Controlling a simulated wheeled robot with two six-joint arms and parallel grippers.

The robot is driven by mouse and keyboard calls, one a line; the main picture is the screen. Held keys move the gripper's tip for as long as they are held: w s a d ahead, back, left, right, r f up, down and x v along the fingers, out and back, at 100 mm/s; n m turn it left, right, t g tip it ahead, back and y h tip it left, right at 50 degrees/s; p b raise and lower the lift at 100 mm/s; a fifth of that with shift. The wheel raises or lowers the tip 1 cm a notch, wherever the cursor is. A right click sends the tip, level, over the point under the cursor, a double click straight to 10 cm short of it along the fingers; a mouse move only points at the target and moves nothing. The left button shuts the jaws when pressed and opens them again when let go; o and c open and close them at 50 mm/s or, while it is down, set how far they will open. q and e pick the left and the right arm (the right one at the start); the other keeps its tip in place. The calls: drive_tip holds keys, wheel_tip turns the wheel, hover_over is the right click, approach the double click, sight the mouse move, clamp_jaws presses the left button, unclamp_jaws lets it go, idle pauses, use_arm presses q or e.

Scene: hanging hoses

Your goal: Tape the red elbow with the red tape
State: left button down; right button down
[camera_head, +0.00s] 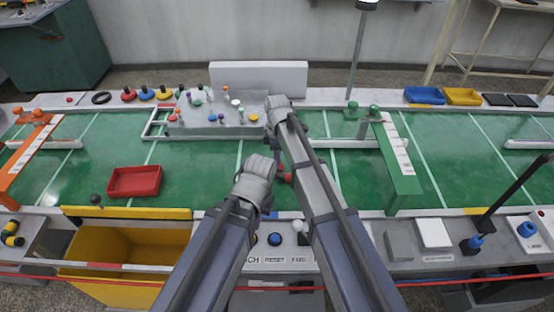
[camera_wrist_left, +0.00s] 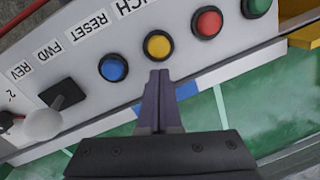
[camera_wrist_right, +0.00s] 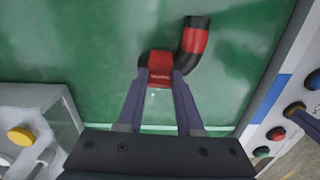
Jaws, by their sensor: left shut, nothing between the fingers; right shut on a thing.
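In the right wrist view, my right gripper (camera_wrist_right: 160,85) is shut on a red block-like piece with a small white label, likely the red tape (camera_wrist_right: 160,65). A black curved elbow with a red band (camera_wrist_right: 194,40) lies on the green surface just beyond. It bends behind the held piece; whether they touch is unclear. In the head view, red parts (camera_head: 284,176) show beside my right arm, which hides most of them. My left gripper (camera_head: 269,214) is shut and empty above the front control panel; its fingertips (camera_wrist_left: 159,75) show near the yellow button.
The control panel (camera_wrist_left: 130,40) carries blue, yellow, red and green buttons and a white knob. A red tray (camera_head: 134,181) stands left on the green table (camera_head: 200,170). A yellow bin (camera_head: 120,250) is at front left. A green gantry (camera_head: 398,165) stands right of my arms.

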drive_tip(key=shift+c, duration=2.4)
unclamp_jaws()
wheel_tip(320, 180, up, 8)
drive_tip(key=p, duration=0.8)
use_arm(q)
wheel_tip(320, 180, up, 8)
use_arm(e)
drive_tip(key=shift+f, duration=0.1)
use_arm(q)
drive_tip(key=shift+f, duration=0.15)
